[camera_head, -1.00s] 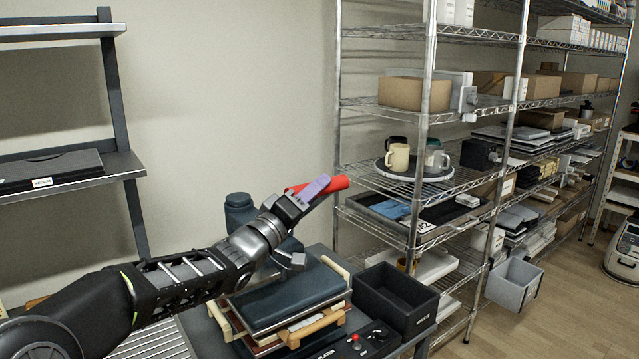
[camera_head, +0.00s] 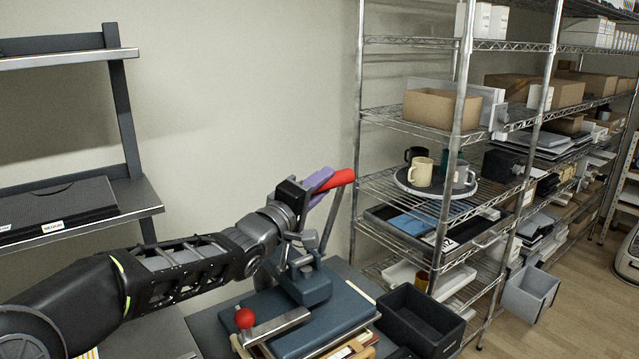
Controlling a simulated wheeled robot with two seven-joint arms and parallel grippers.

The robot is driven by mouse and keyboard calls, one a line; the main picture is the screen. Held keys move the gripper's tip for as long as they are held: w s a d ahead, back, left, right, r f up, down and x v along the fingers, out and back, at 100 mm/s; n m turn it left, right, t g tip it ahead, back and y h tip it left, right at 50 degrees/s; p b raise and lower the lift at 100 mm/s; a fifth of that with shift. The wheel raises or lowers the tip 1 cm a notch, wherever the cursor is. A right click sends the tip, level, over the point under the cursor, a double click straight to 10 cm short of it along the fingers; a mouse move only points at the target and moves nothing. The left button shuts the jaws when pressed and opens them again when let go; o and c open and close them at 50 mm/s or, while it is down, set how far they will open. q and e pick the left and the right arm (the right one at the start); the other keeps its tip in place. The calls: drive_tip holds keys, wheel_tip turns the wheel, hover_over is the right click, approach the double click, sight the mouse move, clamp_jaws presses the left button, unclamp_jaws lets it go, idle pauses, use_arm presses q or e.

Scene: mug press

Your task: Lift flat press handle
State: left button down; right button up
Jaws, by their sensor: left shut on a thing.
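The flat press (camera_head: 340,312) stands on a dark table in the lower middle, with a blue-grey upper plate. Its handle has a red grip (camera_head: 338,179) on a grey lever (camera_head: 331,218), which stands raised and tilts up to the right. My left gripper (camera_head: 318,184), with purple fingers, is shut on the red grip at the handle's upper end. My left arm hides part of the press. A small red knob (camera_head: 244,318) shows at the front of the press. My right gripper is not in view.
A black open bin (camera_head: 422,322) stands right of the press. Behind it, a wire shelf carries a round tray (camera_head: 403,184) with several mugs and a cardboard box (camera_head: 441,108). A dark shelf rack (camera_head: 128,100) stands at the left. The wall behind the handle is bare.

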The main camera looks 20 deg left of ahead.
use_arm(q)
drive_tip(key=shift+a+r, duration=0.2)
drive_tip(key=shift+r, duration=0.1)
drive_tip(key=c, duration=1.3)
unclamp_jaws()
drive_tip(key=shift+o, duration=1.1)
drive_tip(key=shift+w+f, duration=0.1)
drive_tip(key=shift+f, duration=0.05)
drive_tip(key=shift+f, duration=0.1)
drive_tip(key=shift+a, duration=0.1)
drive_tip(key=shift+s+a+f, duration=0.1)
drive_tip(key=shift+s+f, duration=0.05)
drive_tip(key=shift+s, duration=0.1)
drive_tip(key=b+v, duration=0.2)
drive_tip(key=v, duration=0.5)
drive_tip(key=shift+s+r, duration=0.2)
drive_tip(key=shift+r, duration=0.1)
